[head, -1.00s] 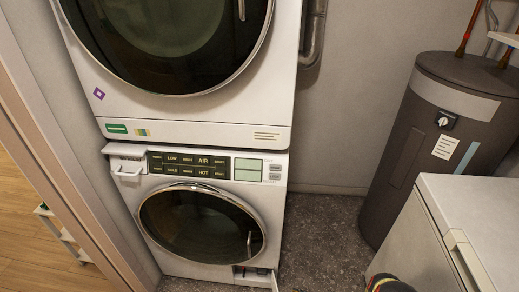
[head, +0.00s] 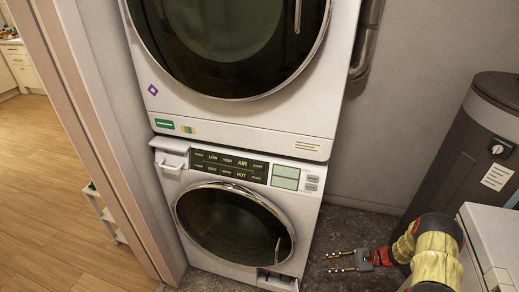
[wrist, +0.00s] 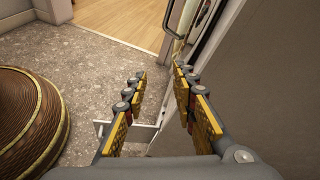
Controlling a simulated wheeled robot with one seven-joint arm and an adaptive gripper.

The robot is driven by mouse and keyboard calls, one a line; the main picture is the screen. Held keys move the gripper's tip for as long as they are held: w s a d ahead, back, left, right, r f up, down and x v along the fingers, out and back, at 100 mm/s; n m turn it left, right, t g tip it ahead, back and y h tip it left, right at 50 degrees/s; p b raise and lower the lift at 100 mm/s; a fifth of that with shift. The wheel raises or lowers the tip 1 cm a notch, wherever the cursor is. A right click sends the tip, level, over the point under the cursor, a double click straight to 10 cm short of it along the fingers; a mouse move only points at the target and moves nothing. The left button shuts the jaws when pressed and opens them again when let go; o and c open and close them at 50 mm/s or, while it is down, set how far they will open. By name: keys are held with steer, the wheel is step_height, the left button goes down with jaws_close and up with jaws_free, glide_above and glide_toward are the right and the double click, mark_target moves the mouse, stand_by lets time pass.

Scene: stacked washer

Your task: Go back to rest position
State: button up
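My gripper (head: 333,262) is at the lower right of the head view, over the grey floor to the right of the lower washer (head: 170,215). Its two fingers are spread apart with nothing between them. In the wrist view the gripper (wrist: 160,80) also shows open and empty, with yellow pads on the fingers. My red and yellow arm reaches in from the lower right corner. The lower washer's round door (head: 235,225) looks shut. A small hatch (head: 277,279) at its bottom right looks open, left of my fingers.
The upper machine (head: 235,125) stands on the washer. A dark tank (head: 455,130) and a white cabinet (head: 490,225) stand on the right, close to my arm. A brown ribbed basket (wrist: 30,115) is left in the wrist view. A doorway with wood floor (head: 45,190) is at left.

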steer(key=s+a+r+n+g+h+p, duration=0.1)
steer(key=s+a+r+n+h, duration=0.15)
steer(key=r, duration=0.85)
steer(key=s+a+r+n+h+p, duration=0.1)
steer(key=a+r+n+h, duration=0.15)
steer(key=r, duration=0.85)
steer(key=s+a+r+n+g+h, duration=0.1)
steer(key=a+r+n+h, duration=0.15)
steer(key=r, duration=0.85)
steer(key=s+a+r+n+t+h+p, duration=0.2)
steer(key=s+r+n+t+h, duration=0.3)
steer(key=s+r, duration=1.4)
steer(key=s+n+h+p, duration=0.1)
steer(key=n, duration=0.1)
steer(key=shift+n+t, duration=0.3)
steer(key=shift+n, duration=0.05)
steer(key=shift+o, duration=0.5)
steer(key=shift+s+d+r+t+h, duration=0.1)
steer(key=shift+s+r+t+h, duration=0.15)
steer(key=shift+s, duration=0.5)
steer(key=o, duration=0.4)
steer(key=shift+c, duration=0.2)
